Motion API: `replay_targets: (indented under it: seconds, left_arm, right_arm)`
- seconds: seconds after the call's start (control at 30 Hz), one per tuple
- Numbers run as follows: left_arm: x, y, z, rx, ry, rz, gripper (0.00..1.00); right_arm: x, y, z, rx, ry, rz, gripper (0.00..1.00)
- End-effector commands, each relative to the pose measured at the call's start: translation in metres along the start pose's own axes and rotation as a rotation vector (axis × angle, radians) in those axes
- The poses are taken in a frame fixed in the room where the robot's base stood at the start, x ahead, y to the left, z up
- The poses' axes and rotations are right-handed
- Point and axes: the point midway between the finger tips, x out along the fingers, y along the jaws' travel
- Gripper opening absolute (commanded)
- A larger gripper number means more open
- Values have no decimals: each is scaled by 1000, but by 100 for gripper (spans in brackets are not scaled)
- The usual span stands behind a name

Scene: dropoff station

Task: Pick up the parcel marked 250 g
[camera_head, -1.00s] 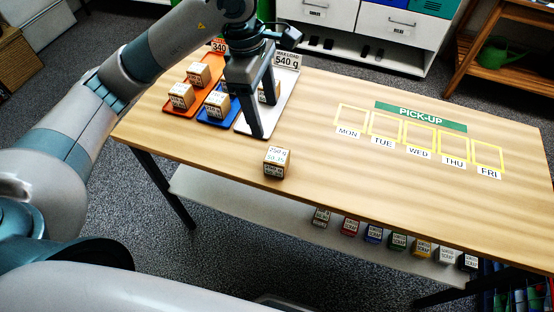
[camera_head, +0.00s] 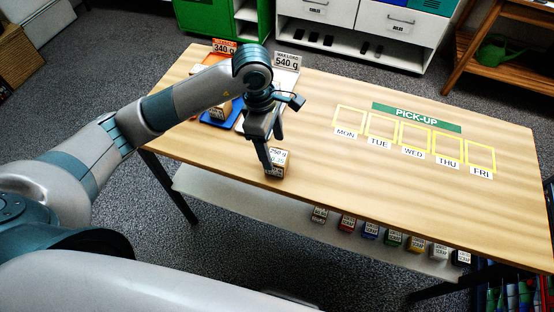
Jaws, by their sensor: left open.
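The parcel marked 250 g (camera_head: 279,161) is a small brown box with a white label on the wooden table, near its front edge. My left gripper (camera_head: 268,155) points down right at the parcel. One finger shows in front of the parcel's left side and overlaps it in the picture. The other finger is mostly hidden, and I cannot tell whether either finger touches the box. The gripper is open. My right gripper is not in view.
An orange mat with a 340 g sign (camera_head: 224,47), a blue mat (camera_head: 213,119) and a pale tray with a 540 g sign (camera_head: 286,61) lie behind my arm. Yellow squares marked MON to FRI are empty under the PICK-UP sign (camera_head: 416,117). Several small boxes stand on the lower shelf (camera_head: 270,215).

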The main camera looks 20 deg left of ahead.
Motion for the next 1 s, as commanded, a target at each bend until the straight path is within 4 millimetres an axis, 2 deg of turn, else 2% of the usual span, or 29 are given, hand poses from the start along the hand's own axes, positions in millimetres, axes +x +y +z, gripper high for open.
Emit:
replay_targets:
  seconds: [0.27,0.53,0.7,1.0]
  left_arm:
    - [2,-1,1,0,-1,-3,66]
    - [26,-2,5,-3,0,-6,66]
    - [46,-1,5,-1,-1,-3,66]
    - [52,0,4,0,0,0,66]
  right_arm:
    - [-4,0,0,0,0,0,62]
    - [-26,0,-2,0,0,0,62]
    - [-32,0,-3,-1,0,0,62]
    - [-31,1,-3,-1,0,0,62]
